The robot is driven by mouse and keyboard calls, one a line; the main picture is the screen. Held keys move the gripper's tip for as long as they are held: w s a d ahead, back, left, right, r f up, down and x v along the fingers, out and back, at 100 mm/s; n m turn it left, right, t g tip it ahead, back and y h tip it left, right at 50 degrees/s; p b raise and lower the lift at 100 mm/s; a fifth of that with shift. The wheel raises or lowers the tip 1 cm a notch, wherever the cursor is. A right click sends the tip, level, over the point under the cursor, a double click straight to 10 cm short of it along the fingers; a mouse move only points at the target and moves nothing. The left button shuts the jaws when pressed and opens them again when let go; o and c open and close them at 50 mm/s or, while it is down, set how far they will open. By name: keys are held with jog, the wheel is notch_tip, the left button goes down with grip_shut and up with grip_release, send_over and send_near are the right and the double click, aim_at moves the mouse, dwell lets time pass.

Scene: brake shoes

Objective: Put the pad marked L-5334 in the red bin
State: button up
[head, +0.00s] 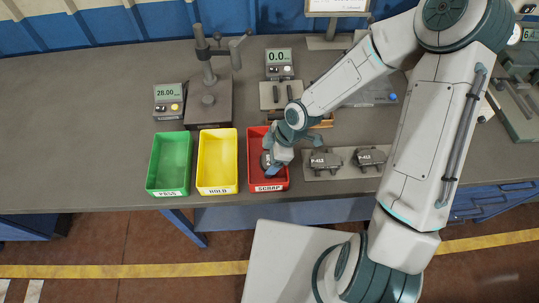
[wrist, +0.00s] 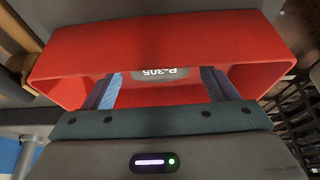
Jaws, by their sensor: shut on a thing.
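The red bin (head: 283,180) stands at the front of the bench, with a label that reads SCRAP. My gripper (head: 269,166) points down into it. In the wrist view the red bin (wrist: 80,56) surrounds both fingers. There my gripper (wrist: 160,90) is shut on a grey pad (wrist: 154,74), held between the fingertips inside the bin opening. Its marking is upside down and looks like P-305, not L-5334, but I cannot read it surely. Most of the pad is hidden. Whether it touches the bin floor cannot be told.
A yellow HOLD bin (head: 217,161) and a green PASS bin (head: 169,163) stand to the left. A gauge stand (head: 208,100) and displays stand behind.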

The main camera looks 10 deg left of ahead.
jog(key=shift+f, duration=0.15)
jog(key=o, duration=1.1)
jog(key=shift+c, duration=0.2)
